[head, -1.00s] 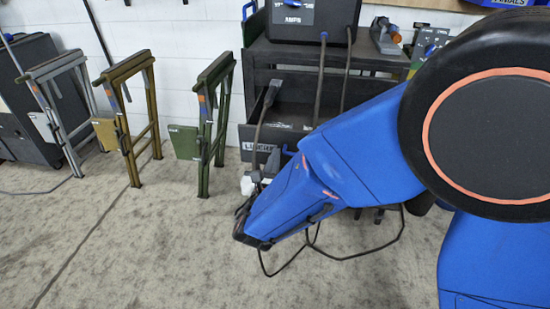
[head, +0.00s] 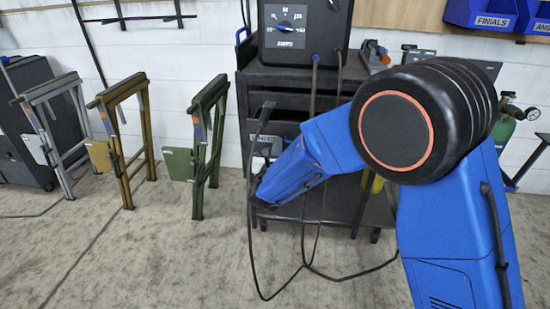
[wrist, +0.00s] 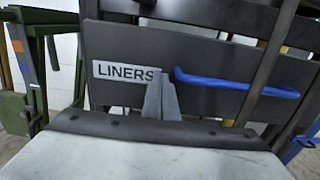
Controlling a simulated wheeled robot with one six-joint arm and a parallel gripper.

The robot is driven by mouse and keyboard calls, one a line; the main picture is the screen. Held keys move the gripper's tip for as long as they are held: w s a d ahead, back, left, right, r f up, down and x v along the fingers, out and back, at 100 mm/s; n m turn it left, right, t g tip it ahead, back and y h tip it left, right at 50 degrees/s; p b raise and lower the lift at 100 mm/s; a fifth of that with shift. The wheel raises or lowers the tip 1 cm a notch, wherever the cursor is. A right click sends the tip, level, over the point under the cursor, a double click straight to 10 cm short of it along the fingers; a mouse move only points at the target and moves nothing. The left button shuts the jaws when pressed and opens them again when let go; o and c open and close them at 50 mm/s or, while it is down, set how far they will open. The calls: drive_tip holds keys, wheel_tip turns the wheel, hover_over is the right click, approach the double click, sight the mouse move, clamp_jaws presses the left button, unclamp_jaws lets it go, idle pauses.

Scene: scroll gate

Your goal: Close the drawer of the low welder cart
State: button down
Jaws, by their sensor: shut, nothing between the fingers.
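The low welder cart (head: 252,92) is dark grey and stands against the wall in the head view, with a welder (head: 292,28) on top. Its drawer front (head: 258,132) looks in line, or nearly so, with the cart's front; no open inside shows. In the wrist view the drawer front carries a white LINERS label (wrist: 120,72) and a blue bar handle (wrist: 240,84). My gripper (wrist: 160,90) is shut and empty, its tips at the right end of the label, left of the handle. I cannot tell whether they touch. My arm hides part of the drawer in the head view.
Dark cables (head: 305,225) hang before the cart and loop on the floor. Folding stands, green (head: 200,150), tan (head: 125,140) and grey (head: 45,130), stand to the left. A green gas cylinder (head: 498,130) is at right.

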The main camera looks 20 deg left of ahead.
sight(281, 134)
drive_tip(key=x, duration=0.6)
drive_tip(key=shift+w+a, duration=0.1)
drive_tip(key=shift+w+r, duration=0.2)
drive_tip(key=shift+w, duration=0.05)
drive_tip(key=shift+w+r, duration=0.1)
